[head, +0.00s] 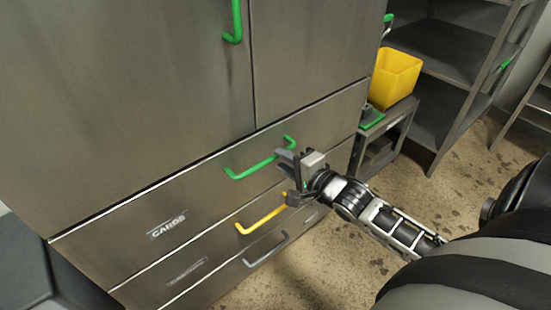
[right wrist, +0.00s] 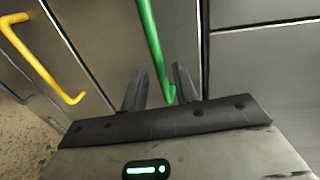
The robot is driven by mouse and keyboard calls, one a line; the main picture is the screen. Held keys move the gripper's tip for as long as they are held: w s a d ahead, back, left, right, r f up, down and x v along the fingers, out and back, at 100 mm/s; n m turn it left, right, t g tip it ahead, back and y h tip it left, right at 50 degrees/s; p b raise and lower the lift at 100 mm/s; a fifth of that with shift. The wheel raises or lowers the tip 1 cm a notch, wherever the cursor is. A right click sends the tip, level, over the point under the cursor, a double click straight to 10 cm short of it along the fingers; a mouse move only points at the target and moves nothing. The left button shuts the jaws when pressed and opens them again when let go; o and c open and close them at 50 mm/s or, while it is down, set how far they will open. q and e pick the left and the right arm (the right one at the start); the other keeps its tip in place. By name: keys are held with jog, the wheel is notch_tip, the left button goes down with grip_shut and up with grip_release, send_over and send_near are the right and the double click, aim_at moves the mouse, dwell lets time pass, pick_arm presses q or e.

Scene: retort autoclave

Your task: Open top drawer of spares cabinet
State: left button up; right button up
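The spares cabinet (head: 130,90) is grey metal with doors above and stacked drawers below. The top drawer (head: 205,190) has a label and a green bar handle (head: 250,170); it looks shut. My right gripper (head: 283,178) is at the right part of this handle, its fingers pointing toward the drawer front. In the right wrist view, the green handle (right wrist: 153,45) runs down to the space between my two separated fingers (right wrist: 160,88). The fingers are open; I cannot tell whether they touch the bar. My left gripper is not in view.
Below are a drawer with a yellow handle (head: 262,217) and one with a grey handle (head: 266,250). A yellow bin (head: 395,77) stands on a small cart (head: 398,125) right of the cabinet. Shelving (head: 450,60) is behind. The floor (head: 340,265) in front is clear.

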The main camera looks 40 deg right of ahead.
aim_at(276, 157)
jog(key=shift+x, duration=1.9)
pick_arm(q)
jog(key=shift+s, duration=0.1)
pick_arm(e)
grip_shut()
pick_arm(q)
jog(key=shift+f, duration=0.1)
pick_arm(e)
jog(key=shift+s, duration=0.1)
